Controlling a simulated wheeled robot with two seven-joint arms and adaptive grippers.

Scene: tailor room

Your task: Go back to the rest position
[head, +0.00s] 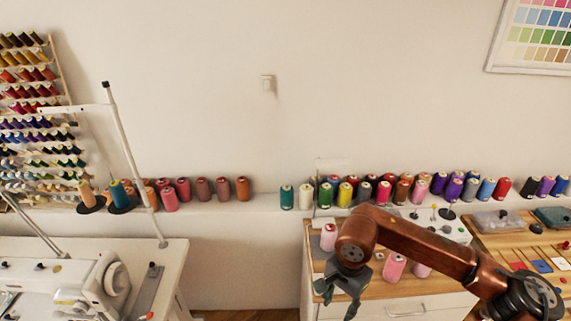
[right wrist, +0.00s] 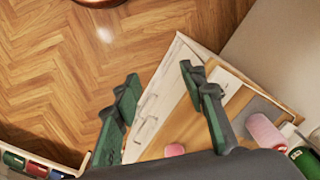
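My right gripper (head: 338,296) hangs at the end of my copper-coloured right arm, in front of the wooden-topped cabinet (head: 378,290). In the right wrist view my right gripper (right wrist: 158,78) has its two green-padded fingers spread apart with nothing between them. It points down past the cabinet's edge (right wrist: 160,95) toward the wooden floor. A pink spool (head: 328,237) stands on the cabinet behind the arm. My left gripper does not show.
A sewing machine (head: 75,285) stands on a white table at the left. A wall ledge (head: 265,202) carries rows of coloured spools. A second wooden table (head: 520,240) is at the right. Floor (head: 230,315) shows between the white table and cabinet.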

